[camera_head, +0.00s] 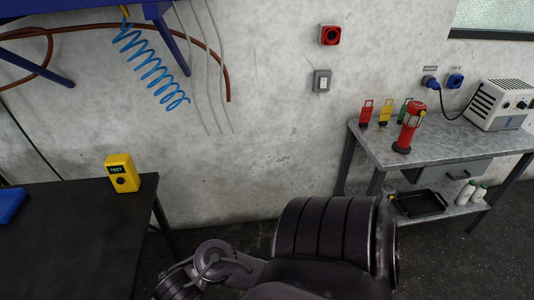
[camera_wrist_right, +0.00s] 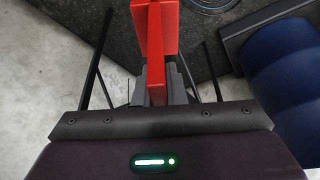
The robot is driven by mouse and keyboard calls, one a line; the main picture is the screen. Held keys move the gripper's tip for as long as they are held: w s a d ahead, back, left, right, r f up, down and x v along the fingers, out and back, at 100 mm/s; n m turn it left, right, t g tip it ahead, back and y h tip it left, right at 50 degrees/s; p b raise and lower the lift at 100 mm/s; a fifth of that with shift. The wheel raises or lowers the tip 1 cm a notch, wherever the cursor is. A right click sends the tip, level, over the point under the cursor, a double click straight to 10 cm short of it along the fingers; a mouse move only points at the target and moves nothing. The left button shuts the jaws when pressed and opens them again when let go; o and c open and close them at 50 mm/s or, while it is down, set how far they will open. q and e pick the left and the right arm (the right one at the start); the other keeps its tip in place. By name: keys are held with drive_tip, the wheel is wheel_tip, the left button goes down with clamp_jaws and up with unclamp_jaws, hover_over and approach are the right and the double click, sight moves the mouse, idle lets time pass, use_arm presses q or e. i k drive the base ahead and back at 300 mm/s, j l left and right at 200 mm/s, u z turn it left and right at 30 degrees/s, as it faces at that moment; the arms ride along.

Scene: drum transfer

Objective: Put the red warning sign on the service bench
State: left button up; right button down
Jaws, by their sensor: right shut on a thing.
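In the right wrist view my right gripper (camera_wrist_right: 158,86) is shut on a red flat piece (camera_wrist_right: 155,38), which looks like the red warning sign. It sticks out beyond the grey fingers, and its front face is not readable from here. In the head view neither the held sign nor either gripper shows; only my dark arm links are at the bottom. The grey metal service bench (camera_head: 440,149) stands against the wall at right. A red lamp-like device (camera_head: 408,130) stands near its front left edge. My left gripper is not in view.
Small red (camera_head: 366,114), yellow (camera_head: 385,113) and green (camera_head: 404,110) items stand at the bench's back left, and a white box (camera_head: 500,105) at its back right. The bench's middle top is clear. A black table (camera_head: 70,235) holds a yellow tester (camera_head: 122,174). A blue ribbed object (camera_wrist_right: 285,70) shows in the wrist view.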

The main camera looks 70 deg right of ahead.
sight(443, 135)
drive_tip(key=k+l+z, duration=0.1)
drive_tip(key=l+z, duration=0.6)
drive_tip(key=z, duration=0.2)
drive_tip(key=l+z, duration=0.75)
drive_tip(key=z, duration=0.2)
drive_tip(key=i+l, duration=0.15)
drive_tip(key=l, duration=0.25)
drive_tip(key=i+l+z, duration=0.1)
drive_tip(key=l, duration=0.3)
drive_tip(key=i+l, duration=0.15)
drive_tip(key=l, duration=0.25)
drive_tip(key=i+l+z, duration=0.1)
drive_tip(key=l, duration=0.25)
drive_tip(key=i+l, duration=0.2)
drive_tip(key=l, duration=0.2)
drive_tip(key=i+l+z, duration=0.1)
drive_tip(key=l, duration=0.25)
drive_tip(key=i, duration=0.05)
